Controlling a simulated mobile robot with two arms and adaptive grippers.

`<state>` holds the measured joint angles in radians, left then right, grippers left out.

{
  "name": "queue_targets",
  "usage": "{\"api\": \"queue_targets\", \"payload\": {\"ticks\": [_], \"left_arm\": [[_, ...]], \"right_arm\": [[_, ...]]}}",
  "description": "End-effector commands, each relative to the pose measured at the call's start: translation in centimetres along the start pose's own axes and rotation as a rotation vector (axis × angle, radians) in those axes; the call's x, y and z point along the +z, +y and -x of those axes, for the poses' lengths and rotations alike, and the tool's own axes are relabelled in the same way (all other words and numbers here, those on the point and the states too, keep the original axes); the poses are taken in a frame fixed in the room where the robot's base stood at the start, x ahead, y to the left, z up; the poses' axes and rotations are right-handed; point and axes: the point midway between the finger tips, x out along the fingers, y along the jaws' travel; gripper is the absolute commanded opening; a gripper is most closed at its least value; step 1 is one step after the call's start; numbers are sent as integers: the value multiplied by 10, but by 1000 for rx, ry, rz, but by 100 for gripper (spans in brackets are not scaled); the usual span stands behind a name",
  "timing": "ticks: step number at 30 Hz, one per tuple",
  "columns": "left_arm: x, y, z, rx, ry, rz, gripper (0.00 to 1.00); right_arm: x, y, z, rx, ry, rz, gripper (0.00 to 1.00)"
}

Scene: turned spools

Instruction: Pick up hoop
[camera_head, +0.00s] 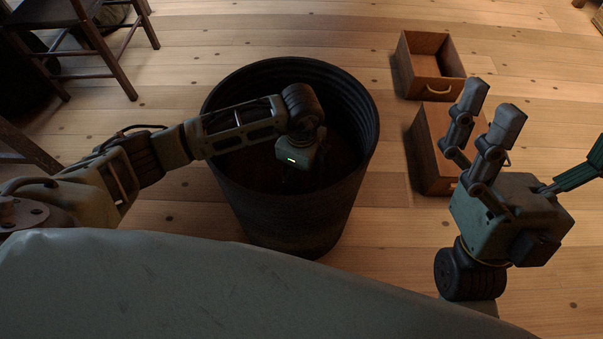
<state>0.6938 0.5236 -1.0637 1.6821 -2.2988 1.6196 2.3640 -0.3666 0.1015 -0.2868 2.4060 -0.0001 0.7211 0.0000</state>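I cannot make out a hoop in this view; the inside of the large dark ribbed bin (290,225) is too dark to show what lies at its bottom. My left arm reaches over the bin's left rim. My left gripper (300,178) points down inside the bin. Its fingers are lost in shadow, so I cannot see whether they are open or hold anything. My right gripper (491,110) is raised at the right, outside the bin. Its two fingers point up, apart, with nothing between them.
Two wooden boxes stand right of the bin: an open one with a rope handle (432,57) and a nearer one (433,150), partly behind my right gripper. A dark wooden chair (95,45) stands at upper left. Plank floor (250,30) is clear behind the bin.

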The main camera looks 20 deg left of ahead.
Motion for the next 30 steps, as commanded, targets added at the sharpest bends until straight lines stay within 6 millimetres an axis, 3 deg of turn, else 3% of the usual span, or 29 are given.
{"api": "queue_targets", "payload": {"ticks": [3,15,26,30], "left_arm": [[0,0,0,0,0,0,91],[0,0,0,0,0,0,58],[0,0,3,-1,0,0,58],[0,0,11,-2,0,0,58]], "right_arm": [[0,0,0,0,-1,0,100],[0,0,0,0,-3,1,100],[2,0,-2,0,-13,1,100],[18,2,-2,3,-90,4,100]]}}
